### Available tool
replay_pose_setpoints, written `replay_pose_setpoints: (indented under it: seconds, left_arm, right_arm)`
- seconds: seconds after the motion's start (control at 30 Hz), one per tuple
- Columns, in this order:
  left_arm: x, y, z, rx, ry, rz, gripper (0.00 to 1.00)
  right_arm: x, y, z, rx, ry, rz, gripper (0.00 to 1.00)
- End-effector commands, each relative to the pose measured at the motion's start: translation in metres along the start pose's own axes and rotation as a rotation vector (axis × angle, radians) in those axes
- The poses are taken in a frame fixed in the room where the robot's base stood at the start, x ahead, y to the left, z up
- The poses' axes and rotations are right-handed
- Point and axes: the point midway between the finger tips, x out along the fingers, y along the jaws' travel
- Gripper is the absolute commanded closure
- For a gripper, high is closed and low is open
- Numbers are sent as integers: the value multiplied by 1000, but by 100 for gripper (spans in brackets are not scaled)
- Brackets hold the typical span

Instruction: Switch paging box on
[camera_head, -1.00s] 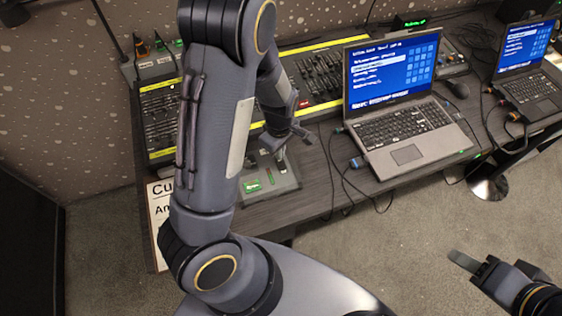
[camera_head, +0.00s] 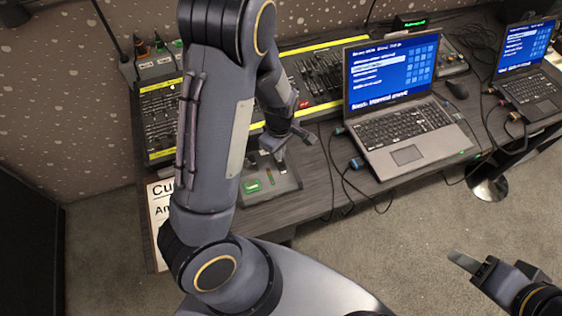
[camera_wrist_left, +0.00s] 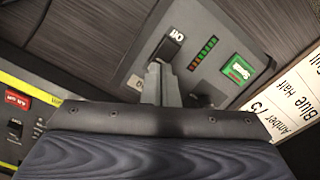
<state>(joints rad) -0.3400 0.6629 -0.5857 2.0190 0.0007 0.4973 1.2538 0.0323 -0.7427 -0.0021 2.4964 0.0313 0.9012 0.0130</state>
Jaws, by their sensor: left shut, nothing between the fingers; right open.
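The paging box (camera_head: 285,188) is a low grey box at the front edge of the desk, partly hidden by my left arm. In the left wrist view the paging box (camera_wrist_left: 202,84) shows a green lit button (camera_wrist_left: 238,69), a strip of coloured lights and a black switch (camera_wrist_left: 172,46) beside an ON label. My left gripper (camera_head: 279,160) is shut and empty, with its fingers pointing down at the box. In the wrist view its fingertips (camera_wrist_left: 158,75) are close to the switch; I cannot tell if they touch it. My right gripper (camera_head: 468,264) is open, over the floor at lower right.
A fader desk with yellow edging (camera_head: 318,76) lies behind the paging box. An open laptop (camera_head: 405,130) stands to its right, with cables (camera_head: 345,185) between. A second laptop (camera_head: 530,95) is at far right.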

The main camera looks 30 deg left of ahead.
Motion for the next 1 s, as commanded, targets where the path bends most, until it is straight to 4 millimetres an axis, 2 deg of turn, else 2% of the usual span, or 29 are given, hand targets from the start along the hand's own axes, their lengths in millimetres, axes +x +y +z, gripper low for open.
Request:
replay_pose_setpoints:
  seconds: [1.0]
  left_arm:
    - [6,0,0,0,0,0,100]
  right_arm:
    - [4,2,2,0,0,0,51]
